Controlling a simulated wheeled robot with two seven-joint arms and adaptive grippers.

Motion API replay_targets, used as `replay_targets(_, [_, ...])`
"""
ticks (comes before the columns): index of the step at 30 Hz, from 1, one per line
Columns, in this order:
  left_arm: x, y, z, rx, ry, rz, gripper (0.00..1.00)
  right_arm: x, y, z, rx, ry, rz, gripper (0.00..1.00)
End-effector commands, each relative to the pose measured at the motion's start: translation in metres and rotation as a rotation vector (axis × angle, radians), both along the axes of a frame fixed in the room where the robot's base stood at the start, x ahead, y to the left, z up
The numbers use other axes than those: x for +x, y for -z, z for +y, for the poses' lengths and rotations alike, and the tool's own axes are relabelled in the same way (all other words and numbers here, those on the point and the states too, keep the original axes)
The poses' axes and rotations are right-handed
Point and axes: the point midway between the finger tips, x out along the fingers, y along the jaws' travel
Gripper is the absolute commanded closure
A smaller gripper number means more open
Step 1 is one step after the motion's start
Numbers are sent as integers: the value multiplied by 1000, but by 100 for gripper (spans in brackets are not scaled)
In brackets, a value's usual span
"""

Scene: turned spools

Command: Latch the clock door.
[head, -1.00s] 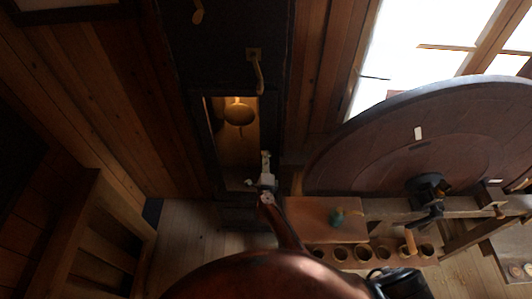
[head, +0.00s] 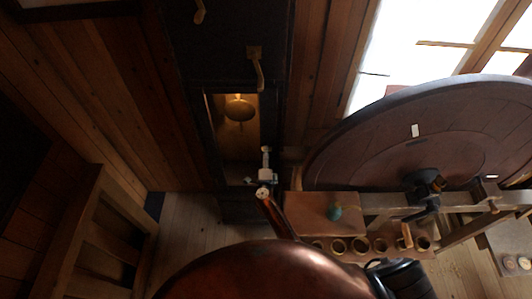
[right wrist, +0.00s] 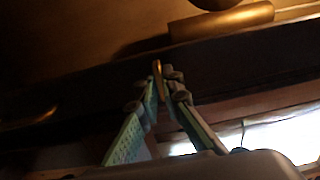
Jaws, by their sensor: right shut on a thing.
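The clock is a tall dark case (head: 222,50) in the head view. Its lit opening shows a round brass pendulum bob (head: 240,107). A bent brass handle (head: 257,70) is on the dark front above the opening, and another brass piece (head: 199,12) is higher up to the left. My right gripper (head: 266,156) is at the lower right edge of the opening. In the right wrist view its fingers (right wrist: 161,82) are closed on a thin upright brass piece (right wrist: 157,68) in front of a dark frame bar (right wrist: 90,75). Whether this is the door's latch I cannot tell. My left gripper is out of view.
A big dark wheel (head: 370,145) stands at the right under a bright window. A wooden frame (head: 95,225) stands at the lower left.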

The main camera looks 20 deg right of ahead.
Motion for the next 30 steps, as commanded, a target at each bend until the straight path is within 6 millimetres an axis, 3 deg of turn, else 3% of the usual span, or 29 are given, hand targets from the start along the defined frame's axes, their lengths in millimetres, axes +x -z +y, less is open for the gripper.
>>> replay_targets(8, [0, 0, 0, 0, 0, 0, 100, 0, 0, 0, 0, 0, 1, 77])
replay_targets(19, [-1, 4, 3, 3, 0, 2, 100, 0, 1, -1, 27, 0, -9, 76])
replay_targets(30, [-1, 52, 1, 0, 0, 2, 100, 0, 5, -1, 372, -1, -110, 76])
